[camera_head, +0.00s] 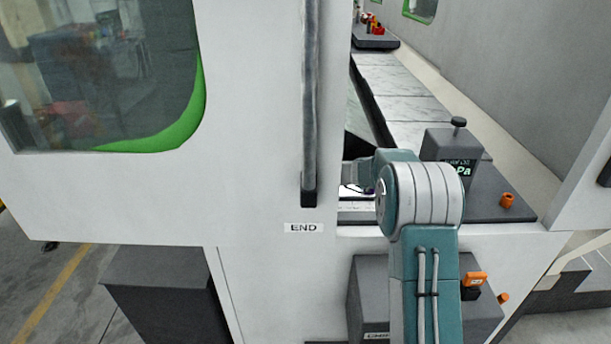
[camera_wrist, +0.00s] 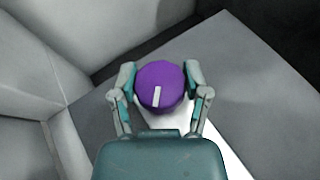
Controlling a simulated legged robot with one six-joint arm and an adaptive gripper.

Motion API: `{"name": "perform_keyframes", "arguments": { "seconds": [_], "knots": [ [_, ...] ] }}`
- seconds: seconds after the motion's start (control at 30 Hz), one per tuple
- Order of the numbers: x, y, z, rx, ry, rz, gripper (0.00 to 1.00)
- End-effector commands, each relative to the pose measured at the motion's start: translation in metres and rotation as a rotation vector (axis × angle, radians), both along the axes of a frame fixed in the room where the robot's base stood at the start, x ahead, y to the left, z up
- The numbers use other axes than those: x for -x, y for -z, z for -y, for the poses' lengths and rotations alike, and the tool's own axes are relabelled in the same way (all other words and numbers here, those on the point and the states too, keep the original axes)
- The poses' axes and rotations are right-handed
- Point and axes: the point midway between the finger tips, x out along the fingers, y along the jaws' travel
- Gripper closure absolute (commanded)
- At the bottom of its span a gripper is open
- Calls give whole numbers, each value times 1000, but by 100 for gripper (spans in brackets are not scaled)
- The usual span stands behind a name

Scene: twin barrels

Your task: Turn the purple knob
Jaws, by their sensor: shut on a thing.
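The purple knob (camera_wrist: 160,86) is round with a white bar mark on its face. In the wrist view it sits between the two fingers of my gripper (camera_wrist: 160,92), one finger on each side and closed against it. The white mark runs nearly straight up and down in that view, tilted slightly. In the head view my teal and grey arm hides most of the knob; only a small dark purple bit shows beside the wrist. My gripper reaches in through the opening of the white machine (camera_head: 265,180).
A dark box with a display and a top knob (camera_head: 458,150) stands just right of my arm. An orange knob (camera_head: 507,200) is further right. A vertical grey handle (camera_head: 309,100) is on the left, above an "END" label (camera_head: 303,227). Pale panels (camera_head: 400,90) run back behind.

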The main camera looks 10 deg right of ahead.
Motion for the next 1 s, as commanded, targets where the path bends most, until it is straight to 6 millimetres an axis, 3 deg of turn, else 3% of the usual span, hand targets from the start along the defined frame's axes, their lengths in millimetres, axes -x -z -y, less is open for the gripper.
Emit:
{"name": "perform_keyframes", "arguments": {
  "seconds": [0.4, 0.97, 1.0],
  "knots": [
    [0, 2, 0, 1, 216, -4, 87],
    [-1, 1, 0, 1, 252, -1, 88],
    [-1, 1, 0, 1, 252, -1, 26]
  ]
}}
